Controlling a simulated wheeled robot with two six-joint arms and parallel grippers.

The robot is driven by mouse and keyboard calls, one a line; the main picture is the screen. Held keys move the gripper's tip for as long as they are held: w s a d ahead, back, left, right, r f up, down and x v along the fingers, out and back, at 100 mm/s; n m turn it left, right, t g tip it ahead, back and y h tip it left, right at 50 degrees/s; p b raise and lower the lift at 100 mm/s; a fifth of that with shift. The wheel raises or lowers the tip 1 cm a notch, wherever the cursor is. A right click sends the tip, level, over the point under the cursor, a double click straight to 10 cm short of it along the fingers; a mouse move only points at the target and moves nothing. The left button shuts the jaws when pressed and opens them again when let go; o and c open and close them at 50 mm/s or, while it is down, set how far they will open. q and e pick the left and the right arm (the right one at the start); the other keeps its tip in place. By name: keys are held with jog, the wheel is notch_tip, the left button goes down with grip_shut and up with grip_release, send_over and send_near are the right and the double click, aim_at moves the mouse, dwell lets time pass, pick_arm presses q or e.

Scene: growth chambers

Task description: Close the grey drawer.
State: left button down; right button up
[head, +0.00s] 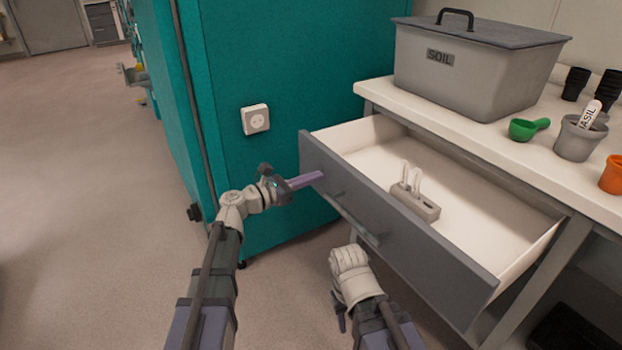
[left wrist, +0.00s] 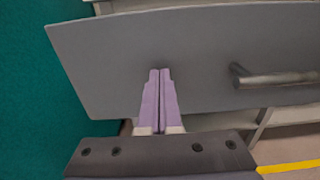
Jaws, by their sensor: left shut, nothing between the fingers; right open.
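The grey drawer (head: 385,218) is pulled out from under the white bench. Its white inside shows, and a small grey holder (head: 414,203) with white upright pieces stands in it. My left gripper (head: 307,181) is shut and empty, with its purple fingertips at the left part of the drawer front. In the left wrist view the shut fingers (left wrist: 160,82) point at the grey drawer front (left wrist: 110,55), left of its bar handle (left wrist: 275,78); whether they touch it I cannot tell. My right gripper (head: 340,318) is low in front of the drawer, its fingers mostly hidden by the wrist.
A teal cabinet (head: 290,75) with a white socket (head: 255,119) stands left of the drawer. On the bench (head: 470,135) are a grey soil bin (head: 465,75), a green scoop (head: 525,129), a grey pot (head: 578,140) and an orange pot (head: 612,176). The floor at left is clear.

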pick_arm(q)
jog(key=shift+w+d, duration=0.1)
jog(key=x, duration=2.7)
jog(key=shift+w+d, duration=0.1)
jog(key=shift+d, duration=0.1)
jog(key=shift+w+d, duration=0.35)
jog(key=shift+w, duration=0.05)
pick_arm(e)
jog(key=shift+a, duration=0.1)
pick_arm(q)
jog(key=v, duration=1.5)
jog(key=shift+d, duration=0.1)
pick_arm(e)
jog(key=shift+a, duration=0.5)
